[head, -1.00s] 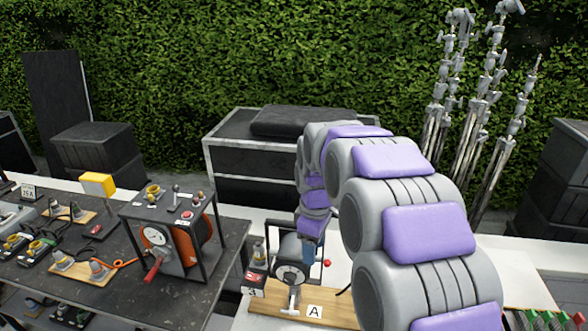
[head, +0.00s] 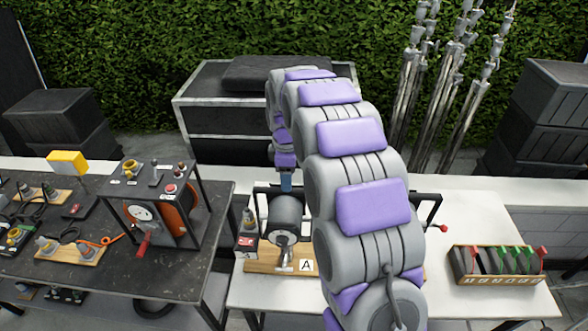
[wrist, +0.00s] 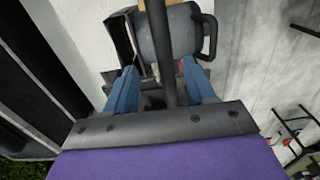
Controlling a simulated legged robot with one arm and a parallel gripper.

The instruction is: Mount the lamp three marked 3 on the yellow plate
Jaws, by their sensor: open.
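A dark round-bodied lamp-like unit (head: 286,215) stands in a black frame on a wooden board marked A (head: 258,263). A small box with a red top (head: 246,243) stands at its left; its label read 3 in the earlier frame. I cannot tell for sure which of these is lamp three. My gripper (head: 286,181) points down just above the unit. In the wrist view my gripper (wrist: 160,90) has blue fingers spread either side of a dark bar, with the grey drum-shaped body (wrist: 168,35) beyond. A yellow plate-like piece (head: 67,160) stands on the dark left table.
A crank unit with an orange reel (head: 160,207) stands on the dark table (head: 190,270). A wooden rack of coloured pieces (head: 497,265) sits on the right of the white table (head: 470,220). Black cases (head: 240,120) and metal stands (head: 440,80) are behind.

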